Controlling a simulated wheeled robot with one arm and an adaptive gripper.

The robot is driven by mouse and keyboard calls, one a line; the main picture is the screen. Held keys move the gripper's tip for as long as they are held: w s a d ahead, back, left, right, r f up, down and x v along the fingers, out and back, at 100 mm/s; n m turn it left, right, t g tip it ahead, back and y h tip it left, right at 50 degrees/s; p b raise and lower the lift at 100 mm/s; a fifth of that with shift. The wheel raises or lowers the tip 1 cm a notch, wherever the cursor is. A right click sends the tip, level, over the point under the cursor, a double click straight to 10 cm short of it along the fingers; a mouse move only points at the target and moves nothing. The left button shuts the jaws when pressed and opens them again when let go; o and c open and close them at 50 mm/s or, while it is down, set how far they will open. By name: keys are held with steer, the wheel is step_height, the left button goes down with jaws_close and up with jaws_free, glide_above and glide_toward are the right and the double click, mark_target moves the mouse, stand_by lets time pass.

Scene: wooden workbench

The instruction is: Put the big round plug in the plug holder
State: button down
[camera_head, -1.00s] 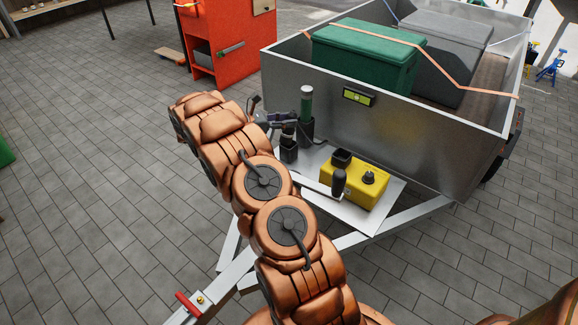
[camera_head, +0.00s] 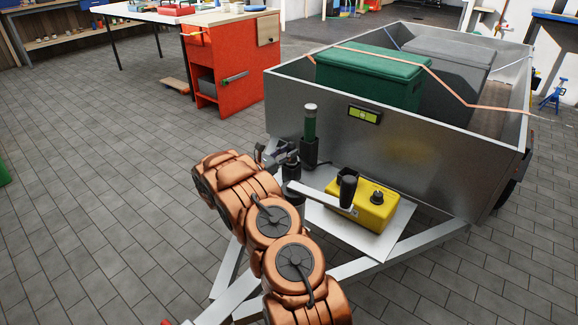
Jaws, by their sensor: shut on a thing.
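My gripper (camera_head: 279,155) is at the front of the trailer, left of the yellow box. It is shut on a dark round piece, which appears to be the big round plug (camera_head: 291,168); it is small and partly hidden by the jaws. The plug looks roughly upright. A black cup-like piece (camera_head: 295,198) shows below it, partly behind my arm; it may be the plug holder, but I cannot tell for sure. I cannot tell whether the plug touches it.
A green cylinder (camera_head: 310,125) stands in a black holder (camera_head: 310,152) just right of my gripper. The yellow box (camera_head: 365,212) has a black upright handle (camera_head: 347,188) and a black knob (camera_head: 377,197). The metal trailer wall (camera_head: 415,150) rises behind. Paved floor (camera_head: 100,180) is clear at left.

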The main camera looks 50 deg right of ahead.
mark_target(287, 163)
steer(key=shift+f+b, duration=0.5)
steer(key=shift+f, duration=1.6)
steer(key=shift+f, duration=0.1)
steer(key=c, duration=0.8)
jaws_free()
steer(key=shift+o, duration=0.2)
steer(key=shift+a, duration=0.15)
steer(key=w+a+f+p, duration=0.1)
steer(key=a+p, duration=0.2)
steer(key=a, duration=0.8)
steer(key=shift+a+f, duration=0.2)
steer(key=shift+a, duration=0.1)
steer(key=shift+w, duration=0.1)
